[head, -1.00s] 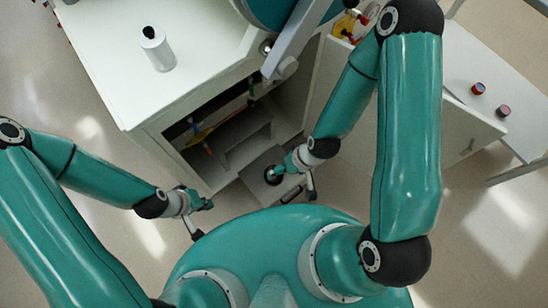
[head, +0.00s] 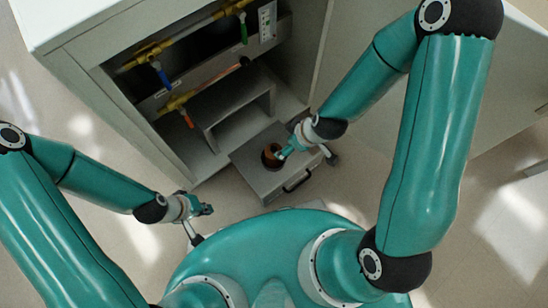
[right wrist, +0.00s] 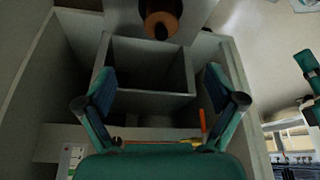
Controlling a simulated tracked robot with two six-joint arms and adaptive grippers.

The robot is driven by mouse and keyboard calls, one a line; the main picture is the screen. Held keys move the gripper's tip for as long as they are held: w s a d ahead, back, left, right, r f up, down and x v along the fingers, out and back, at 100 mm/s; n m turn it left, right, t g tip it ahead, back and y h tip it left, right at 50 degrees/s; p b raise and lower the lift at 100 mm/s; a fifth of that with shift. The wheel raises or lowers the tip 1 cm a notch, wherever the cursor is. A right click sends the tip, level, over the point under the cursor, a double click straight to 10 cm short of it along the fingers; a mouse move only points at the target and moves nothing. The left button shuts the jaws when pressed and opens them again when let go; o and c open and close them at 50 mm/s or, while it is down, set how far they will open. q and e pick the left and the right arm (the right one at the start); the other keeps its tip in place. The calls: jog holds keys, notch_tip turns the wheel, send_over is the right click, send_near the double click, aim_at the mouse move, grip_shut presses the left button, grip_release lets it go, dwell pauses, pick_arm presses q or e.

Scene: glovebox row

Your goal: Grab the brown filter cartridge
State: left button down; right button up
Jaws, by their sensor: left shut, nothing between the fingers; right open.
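The brown filter cartridge (head: 270,155), a short cylinder with a dark centre, is at the pulled-out grey drawer (head: 262,186) low in the cabinet. In the head view my right gripper (head: 283,154) is right beside it and hides part of it.
The open white cabinet (head: 62,22) holds yellow pipes (head: 160,47) with a blue handle (head: 162,76), a green handle and orange handles. A grey shelf (head: 235,97) stands inside, above and behind the drawer. The drawer has a dark front handle (head: 297,181). Open floor lies left of the cabinet.

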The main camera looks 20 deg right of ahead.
jog(key=b+x, duration=0.4)
jog(key=x, duration=0.7)
jog(key=b+x, duration=0.3)
jog(key=x, duration=0.2)
jog(key=shift+w+a, duration=0.1)
jog(key=shift+a, duration=0.05)
jog(key=shift+c, duration=0.2)
jog(key=c, duration=1.3)
jog(key=shift+r, duration=0.2)
